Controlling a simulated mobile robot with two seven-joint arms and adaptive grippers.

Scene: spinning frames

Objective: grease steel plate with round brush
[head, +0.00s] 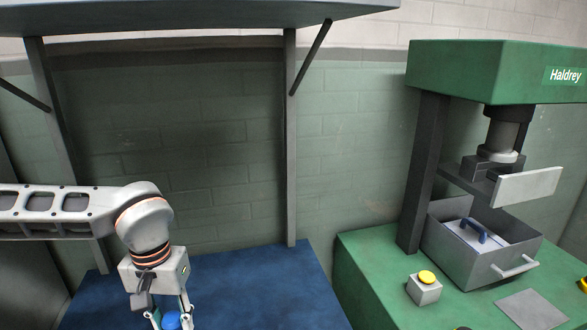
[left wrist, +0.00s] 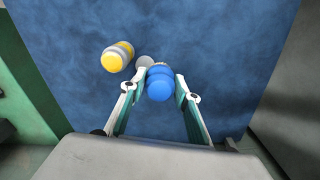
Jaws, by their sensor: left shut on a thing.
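My left gripper (head: 171,318) is low over the blue bench, shut on a blue rounded thing (head: 172,320), which looks like the round brush's handle. In the left wrist view the gripper (left wrist: 158,88) has its fingers on both sides of this blue thing (left wrist: 159,85). A pale rim shows at its far end; its bristles cannot be made out. A flat grey plate (head: 531,309), which may be the steel plate, lies on the green press table at the lower right, far from the gripper. My right gripper is not in view.
A yellow and grey container (left wrist: 117,57) and a small grey round thing (left wrist: 144,61) are beside the held thing. The green press (head: 490,70) stands right, above an open metal drawer (head: 470,262) holding a blue-handled block. A yellow button box (head: 424,290) stands nearby. A shelf (head: 180,18) overhangs the blue bench (head: 250,280).

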